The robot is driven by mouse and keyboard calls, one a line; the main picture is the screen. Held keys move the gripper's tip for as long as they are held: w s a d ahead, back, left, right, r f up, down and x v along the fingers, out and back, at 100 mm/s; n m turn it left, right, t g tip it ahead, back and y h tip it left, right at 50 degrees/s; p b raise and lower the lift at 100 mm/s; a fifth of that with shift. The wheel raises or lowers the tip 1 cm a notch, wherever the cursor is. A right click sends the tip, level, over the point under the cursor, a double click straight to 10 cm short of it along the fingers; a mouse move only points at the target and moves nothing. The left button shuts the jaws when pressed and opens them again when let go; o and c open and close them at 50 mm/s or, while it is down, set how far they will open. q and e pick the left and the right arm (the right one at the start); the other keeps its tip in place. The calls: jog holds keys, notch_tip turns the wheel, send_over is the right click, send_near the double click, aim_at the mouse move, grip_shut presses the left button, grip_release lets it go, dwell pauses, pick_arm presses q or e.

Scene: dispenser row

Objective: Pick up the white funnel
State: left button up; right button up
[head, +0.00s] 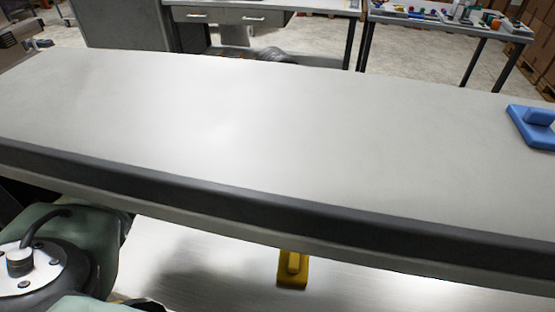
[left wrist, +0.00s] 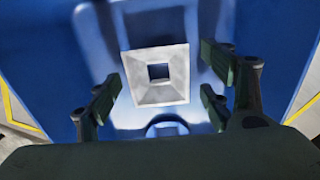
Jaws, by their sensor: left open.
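The white funnel (left wrist: 160,95) shows in the left wrist view as a pale square with sloping sides and a dark square opening in its middle. It lies on or in a blue surface (left wrist: 200,18). My left gripper (left wrist: 161,88) is open, with its dark green fingers on either side of the funnel in the picture. I see no finger touching the funnel, and the gap in depth is hard to judge. The funnel does not show in the head view. My right gripper is in neither view.
In the head view, a long grey table (head: 200,120) with a dark front edge is mostly bare. A blue block-like item (head: 533,128) lies at its right end. A yellow item (head: 292,270) sits below the front edge. A bench of small objects (head: 440,18) stands behind.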

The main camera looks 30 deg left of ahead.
pick_arm(q)
jog(key=c, duration=1)
jog(key=shift+r, duration=0.1)
notch_tip(320, 180, up, 10)
jog(key=shift+f+b, duration=0.1)
jog(key=shift+b, duration=0.4)
